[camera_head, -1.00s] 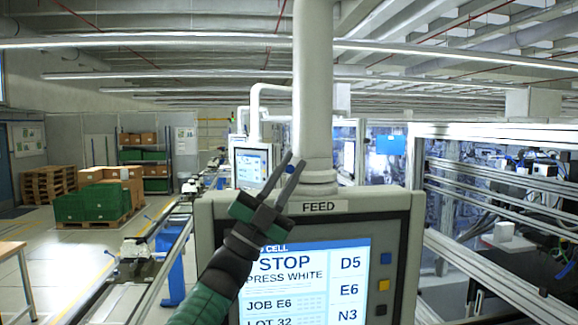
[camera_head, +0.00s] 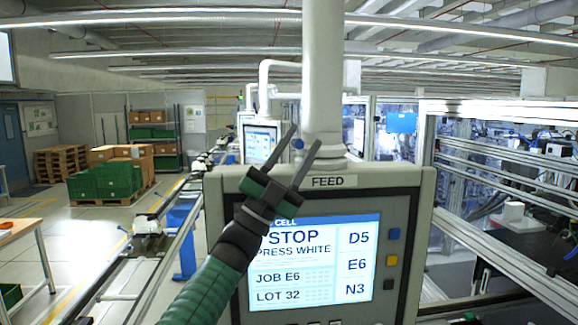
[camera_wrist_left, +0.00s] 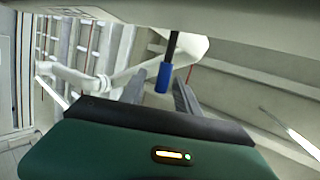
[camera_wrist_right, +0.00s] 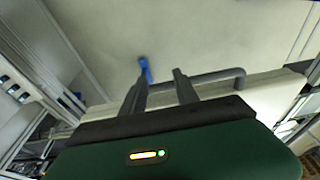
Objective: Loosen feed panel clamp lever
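The FEED panel (camera_head: 346,181) hangs from a thick white post (camera_head: 322,75), with its screen lit. The clamp lever's blue tip (camera_head: 297,143) shows between the fingers of my left gripper (camera_head: 306,135), just above the panel's top edge. In the left wrist view the lever is a dark rod with a blue end (camera_wrist_left: 164,78), between the two spread fingers (camera_wrist_left: 158,90). My left gripper is open; I see no clear contact. My right gripper (camera_wrist_right: 159,80) is open. A small blue piece (camera_wrist_right: 145,68) is by its left fingertip; I cannot tell what it is. The clamp itself is hidden.
A grey bent bar handle (camera_wrist_right: 220,78) lies behind the right gripper's fingers. Coloured buttons (camera_head: 392,259) sit right of the screen. A metal-framed machine cell (camera_head: 500,190) stands at the right, a conveyor (camera_head: 165,250) at the left. Green crates (camera_head: 105,180) stand on a pallet farther back.

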